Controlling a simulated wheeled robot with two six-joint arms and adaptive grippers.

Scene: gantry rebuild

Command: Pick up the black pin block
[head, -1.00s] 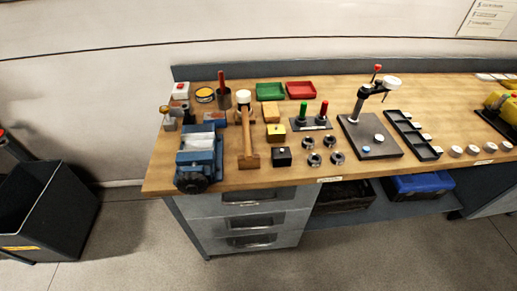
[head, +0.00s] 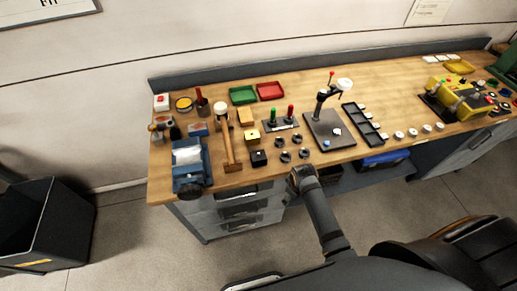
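The black pin block (head: 258,158) is a small dark cube with a pale dot on top. It stands on the wooden bench top near the front edge, in front of a yellow block (head: 252,137) and right of the mallet's lower end. One arm of mine, which I take as the left, rises from the bottom of the head view. Its gripper (head: 301,172) is at the bench's front edge, right of the black block and apart from it. The gripper is small and dark, so its opening is unclear. My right gripper is not in view.
A mallet (head: 228,146) and a blue vise (head: 188,165) stand left of the block. Several dark rings (head: 283,156) lie to its right, before a black stand plate (head: 328,131). Green (head: 243,95) and red (head: 270,91) trays lie behind. A dark bin (head: 45,225) stands on the floor at left.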

